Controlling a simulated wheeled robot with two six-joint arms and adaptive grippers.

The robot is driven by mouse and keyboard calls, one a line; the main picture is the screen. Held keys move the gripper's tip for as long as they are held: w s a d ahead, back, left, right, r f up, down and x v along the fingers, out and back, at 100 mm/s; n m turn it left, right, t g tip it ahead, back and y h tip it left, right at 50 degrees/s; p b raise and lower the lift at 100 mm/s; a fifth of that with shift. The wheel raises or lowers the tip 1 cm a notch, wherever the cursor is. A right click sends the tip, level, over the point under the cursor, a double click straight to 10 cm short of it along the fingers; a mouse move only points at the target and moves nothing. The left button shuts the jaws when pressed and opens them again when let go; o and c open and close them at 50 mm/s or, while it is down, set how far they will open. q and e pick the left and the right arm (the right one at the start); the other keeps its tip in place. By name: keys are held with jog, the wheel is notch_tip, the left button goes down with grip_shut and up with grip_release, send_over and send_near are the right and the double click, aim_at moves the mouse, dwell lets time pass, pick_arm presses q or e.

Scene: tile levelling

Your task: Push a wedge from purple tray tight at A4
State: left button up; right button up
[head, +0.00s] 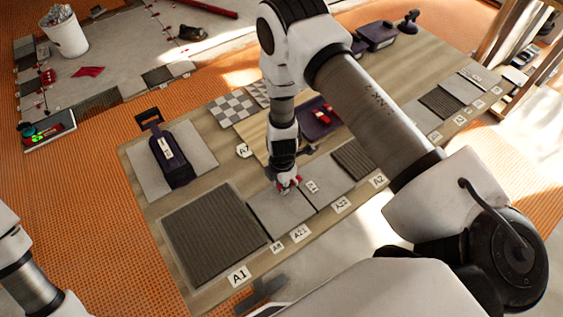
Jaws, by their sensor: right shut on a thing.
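I cannot tell whether the wedge touches the tile. The purple tray (318,125) lies behind the gripper, partly hidden by my arm, with red pieces inside. The small label (277,247) at the front edge may read A4, but it is too small to be sure. My left gripper is out of view.
A dark purple tool with a handle (172,158) stands on a grey tile at the left of the board. A white bucket (65,32) stands on the floor behind. My right arm hides part of the board's right side.

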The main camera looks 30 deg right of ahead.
jog(key=shift+w+d+p, duration=0.1)
jog(key=shift+p, duration=0.3)
dwell(0.7)
jog(key=o, duration=0.9)
jog(key=shift+c, duration=0.2)
jog(key=shift+r, duration=0.15)
notch_tip(320, 180, up, 12)
